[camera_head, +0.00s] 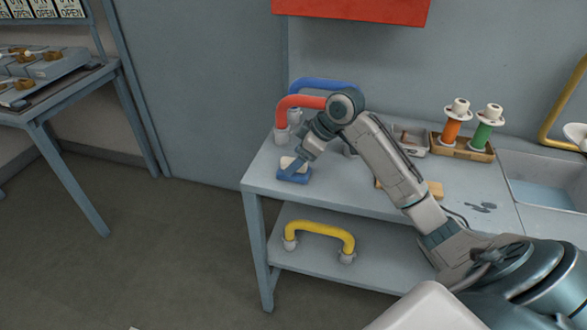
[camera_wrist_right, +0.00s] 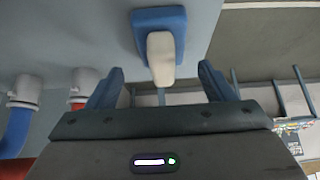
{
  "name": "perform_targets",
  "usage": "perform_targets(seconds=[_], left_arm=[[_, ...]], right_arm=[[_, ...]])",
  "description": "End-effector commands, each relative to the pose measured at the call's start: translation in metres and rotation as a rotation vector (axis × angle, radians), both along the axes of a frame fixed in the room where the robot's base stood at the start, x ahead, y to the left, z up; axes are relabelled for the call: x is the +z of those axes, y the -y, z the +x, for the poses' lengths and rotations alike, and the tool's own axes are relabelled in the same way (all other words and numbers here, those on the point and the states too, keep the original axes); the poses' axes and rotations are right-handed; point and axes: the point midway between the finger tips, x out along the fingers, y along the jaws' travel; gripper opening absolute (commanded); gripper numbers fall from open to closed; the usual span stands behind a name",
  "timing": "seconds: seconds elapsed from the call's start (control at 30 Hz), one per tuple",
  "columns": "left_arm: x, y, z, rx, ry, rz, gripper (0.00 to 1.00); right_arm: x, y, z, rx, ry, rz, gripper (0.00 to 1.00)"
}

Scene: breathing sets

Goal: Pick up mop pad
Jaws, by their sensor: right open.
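The mop pad (camera_head: 293,177) is a blue block with a cream grip on top, lying near the left front edge of the grey bench. In the right wrist view its blue base (camera_wrist_right: 150,18) is at the top centre, with the cream grip standing toward me. My right gripper (camera_head: 298,163) is just over the pad and partly hides it in the head view. In the wrist view its blue fingers (camera_wrist_right: 163,74) are apart, with the cream grip's end between or just ahead of them. I cannot tell whether they touch it. My left gripper is not in view.
Red (camera_head: 299,102) and blue (camera_head: 322,84) hoses stand behind the pad. A wooden tray (camera_head: 463,147) holds orange and green spools, beside a sink (camera_head: 548,185). Another table (camera_head: 75,88) stands left.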

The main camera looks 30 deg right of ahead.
Motion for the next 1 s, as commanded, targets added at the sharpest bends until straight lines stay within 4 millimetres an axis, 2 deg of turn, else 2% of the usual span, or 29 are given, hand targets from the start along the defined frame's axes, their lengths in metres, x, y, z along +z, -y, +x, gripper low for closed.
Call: perform_targets(seconds=[0.1, 0.2, 0.53, 0.77, 0.8, 1.0], left_arm=[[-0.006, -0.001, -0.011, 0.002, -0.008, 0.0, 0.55], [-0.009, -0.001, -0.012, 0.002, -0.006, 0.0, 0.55], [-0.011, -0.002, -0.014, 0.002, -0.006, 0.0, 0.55], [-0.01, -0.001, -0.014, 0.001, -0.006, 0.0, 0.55], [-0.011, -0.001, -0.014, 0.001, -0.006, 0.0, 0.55], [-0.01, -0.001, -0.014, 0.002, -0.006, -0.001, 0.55]], right_arm=[[-0.017, -0.009, 0.004, 0.001, -0.003, 0.004, 0.75], [-0.028, -0.013, 0.01, 0.001, -0.001, 0.003, 0.75], [-0.035, -0.015, 0.013, 0.001, 0.0, -0.001, 0.75], [-0.035, -0.015, 0.013, 0.001, 0.0, -0.001, 0.3], [-0.035, -0.015, 0.013, 0.001, 0.0, -0.001, 0.27], [-0.035, -0.015, 0.013, 0.001, 0.0, 0.0, 0.27]])
